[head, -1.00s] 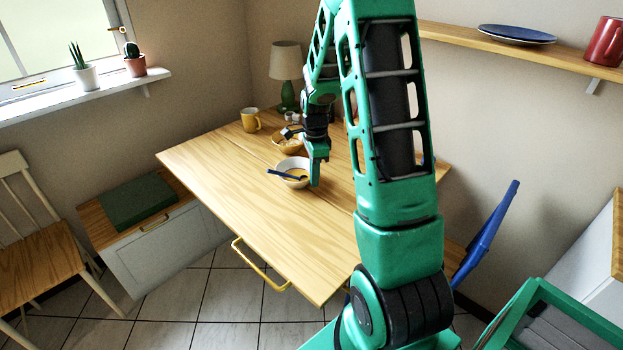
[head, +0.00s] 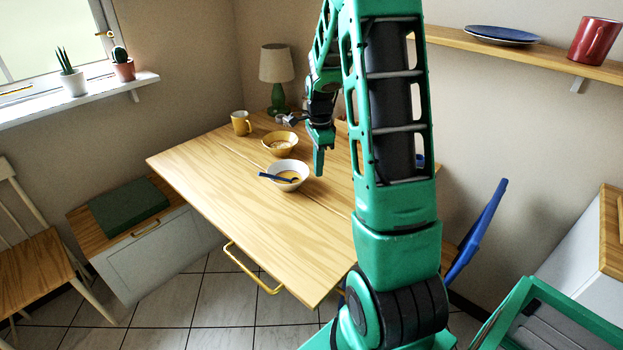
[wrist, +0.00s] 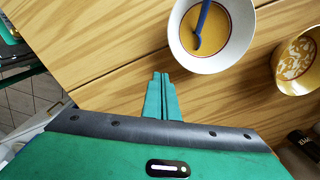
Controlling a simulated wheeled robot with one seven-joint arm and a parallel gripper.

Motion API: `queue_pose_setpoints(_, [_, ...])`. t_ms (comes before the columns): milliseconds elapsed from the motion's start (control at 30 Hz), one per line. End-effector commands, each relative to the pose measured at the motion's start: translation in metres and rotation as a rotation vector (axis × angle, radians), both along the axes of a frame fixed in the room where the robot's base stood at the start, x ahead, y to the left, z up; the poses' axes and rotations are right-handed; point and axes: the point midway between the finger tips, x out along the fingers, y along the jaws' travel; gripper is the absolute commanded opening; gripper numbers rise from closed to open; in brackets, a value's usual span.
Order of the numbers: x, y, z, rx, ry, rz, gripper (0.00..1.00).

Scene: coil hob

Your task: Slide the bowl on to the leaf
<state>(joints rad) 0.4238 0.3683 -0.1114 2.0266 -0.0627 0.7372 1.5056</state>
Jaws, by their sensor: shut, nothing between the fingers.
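The white bowl (head: 289,184), with a yellow inside and a blue spoon (head: 276,178) in it, stands upright on the wooden table. In the wrist view the bowl (wrist: 204,65) is at the top, right of my fingers, and appears over the table's seam. The table section on the near-left side of that seam, with a yellow handle at its edge, looks like the leaf (head: 225,195). My gripper (head: 318,172) is shut and empty, just right of the bowl in the head view. In the wrist view its fingers (wrist: 161,78) are together, apart from the bowl.
A yellow patterned bowl (head: 280,150), a yellow mug (head: 241,123) and a green lamp (head: 277,75) stand farther back on the table. The patterned bowl (wrist: 299,62) is close to the white one. The near-left tabletop is clear.

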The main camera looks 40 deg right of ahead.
Motion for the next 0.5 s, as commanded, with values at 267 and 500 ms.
queue_pose_setpoints(267, [0.002,0.002,0.047,-0.002,-0.001,0.003,0.00])
queue_pose_setpoints(500, [0.001,0.003,0.059,-0.001,0.000,0.003,0.00])
